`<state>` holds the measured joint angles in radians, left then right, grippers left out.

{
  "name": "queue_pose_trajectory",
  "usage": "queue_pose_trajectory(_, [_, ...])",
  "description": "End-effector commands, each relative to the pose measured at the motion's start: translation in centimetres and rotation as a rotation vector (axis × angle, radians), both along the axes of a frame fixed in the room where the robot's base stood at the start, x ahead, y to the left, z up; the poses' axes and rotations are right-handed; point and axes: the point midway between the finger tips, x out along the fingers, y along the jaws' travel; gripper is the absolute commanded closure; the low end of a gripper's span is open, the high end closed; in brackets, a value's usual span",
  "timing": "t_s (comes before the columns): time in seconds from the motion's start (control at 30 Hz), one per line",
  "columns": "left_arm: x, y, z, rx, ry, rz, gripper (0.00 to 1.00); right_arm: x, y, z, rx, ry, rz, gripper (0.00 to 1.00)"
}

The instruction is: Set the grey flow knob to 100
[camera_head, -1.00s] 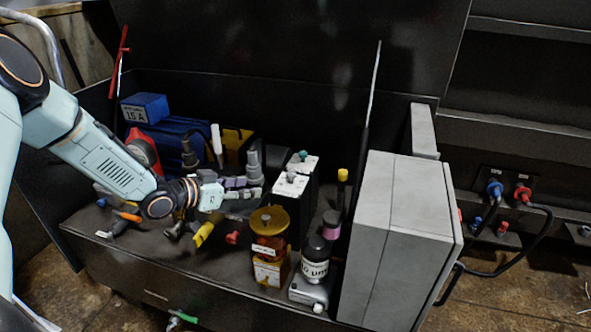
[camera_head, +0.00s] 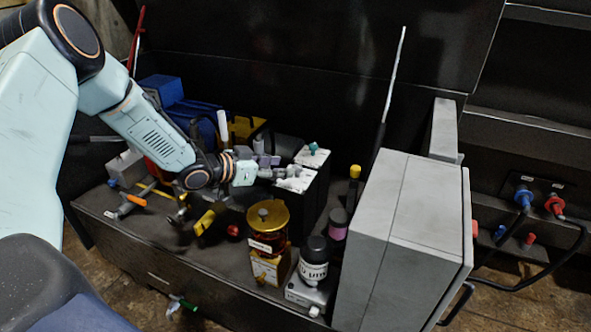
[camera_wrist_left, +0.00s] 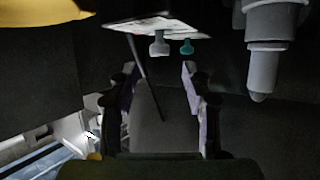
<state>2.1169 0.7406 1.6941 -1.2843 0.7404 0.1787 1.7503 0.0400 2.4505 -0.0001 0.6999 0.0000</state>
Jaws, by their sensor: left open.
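The grey knob (camera_head: 294,171) sits on the white top of the nearer black box (camera_head: 297,185). It also shows in the left wrist view (camera_wrist_left: 159,45), hanging from the white panel beside a teal knob (camera_wrist_left: 187,47). My left gripper (camera_head: 277,166) is just left of the grey knob in the head view, fingers pointing right. In the left wrist view its two fingers (camera_wrist_left: 158,78) are apart with nothing between them; the grey knob lies beyond their tips, apparently not touched. The scale around the knob is too small to read. My right gripper does not show.
A gold-lidded amber jar (camera_head: 268,222) and a black-capped white bottle (camera_head: 313,262) stand in front. A large grey cabinet (camera_head: 395,240) stands at right. A yellow-handled tool (camera_head: 206,220) lies below my arm. A thick grey rod (camera_wrist_left: 262,60) is close by on the right.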

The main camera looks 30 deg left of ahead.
Motion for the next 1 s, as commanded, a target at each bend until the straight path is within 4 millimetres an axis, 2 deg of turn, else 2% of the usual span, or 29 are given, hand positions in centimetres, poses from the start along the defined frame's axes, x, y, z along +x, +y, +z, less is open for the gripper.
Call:
queue_pose_trajectory(0.03, [0.6,-0.4,-0.8,0.005,0.001,-0.004,0.51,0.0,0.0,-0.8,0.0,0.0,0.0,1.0])
queue_pose_trajectory(0.3, [3.5,-1.9,-2.0,0.002,0.001,-0.002,0.51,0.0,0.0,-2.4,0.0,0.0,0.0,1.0])
queue_pose_trajectory(0.5, [4.4,-2.4,-2.1,0.0,0.0,-0.001,0.51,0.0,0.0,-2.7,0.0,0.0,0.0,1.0])
queue_pose_trajectory(0.73, [4.6,-2.5,-2.0,0.0,0.001,-0.001,0.51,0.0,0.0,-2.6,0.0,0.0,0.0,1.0])
queue_pose_trajectory(1.0, [4.6,-2.5,-2.0,-0.001,0.001,-0.001,0.74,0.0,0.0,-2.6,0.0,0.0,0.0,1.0])
